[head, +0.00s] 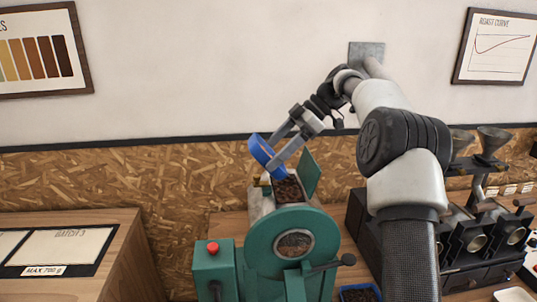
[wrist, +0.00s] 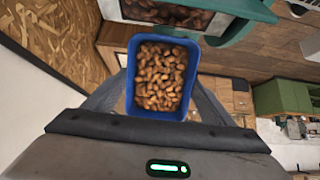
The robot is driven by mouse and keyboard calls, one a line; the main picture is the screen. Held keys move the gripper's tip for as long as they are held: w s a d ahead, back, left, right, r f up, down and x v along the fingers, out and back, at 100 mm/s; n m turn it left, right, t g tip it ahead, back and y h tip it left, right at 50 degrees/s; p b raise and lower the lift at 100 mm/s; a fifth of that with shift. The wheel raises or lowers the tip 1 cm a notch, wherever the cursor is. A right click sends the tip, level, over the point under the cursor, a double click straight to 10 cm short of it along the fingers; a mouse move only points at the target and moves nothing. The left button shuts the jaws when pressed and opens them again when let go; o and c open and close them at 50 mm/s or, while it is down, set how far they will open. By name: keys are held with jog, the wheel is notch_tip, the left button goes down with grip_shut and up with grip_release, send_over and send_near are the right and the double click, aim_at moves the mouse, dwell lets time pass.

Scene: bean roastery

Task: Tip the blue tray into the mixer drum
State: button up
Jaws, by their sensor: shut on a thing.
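My gripper (head: 281,148) is shut on a blue tray (head: 261,152) and holds it up in the air above the green mixer. The tray looks tilted in the head view. In the wrist view the blue tray (wrist: 160,116) sits between my fingers, and brown beans (wrist: 160,76) fill much of its inside. The mixer drum (head: 266,244) has a round front window with brown beans behind it. Its open top (head: 288,190) also shows dark beans, just below and right of the tray. A green flap (head: 311,175) stands raised beside that opening.
A red button (head: 213,247) sits on the mixer's left box, and a crank handle (head: 347,260) sticks out right. Another blue tray (head: 342,291) with dark beans lies right of the mixer. Black grinders (head: 475,242) stand at right. A wooden counter (head: 120,240) with a labelled mat is at left.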

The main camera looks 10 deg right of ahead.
jog(key=d+y, duration=0.1)
jog(key=y, duration=0.1)
jog(key=d+y, duration=0.1)
jog(key=shift+d+r+y, duration=0.1)
jog(key=shift+r+y, duration=0.05)
jog(key=shift+y, duration=0.25)
jog(key=d+y+b, duration=0.1)
jog(key=y, duration=0.1)
jog(key=d+y+b, duration=0.1)
jog(key=y, duration=0.2)
jog(key=shift+w+d+r, duration=0.1)
jog(key=shift+d, duration=0.25)
jog(key=shift+d, duration=0.1)
dwell(1.5)
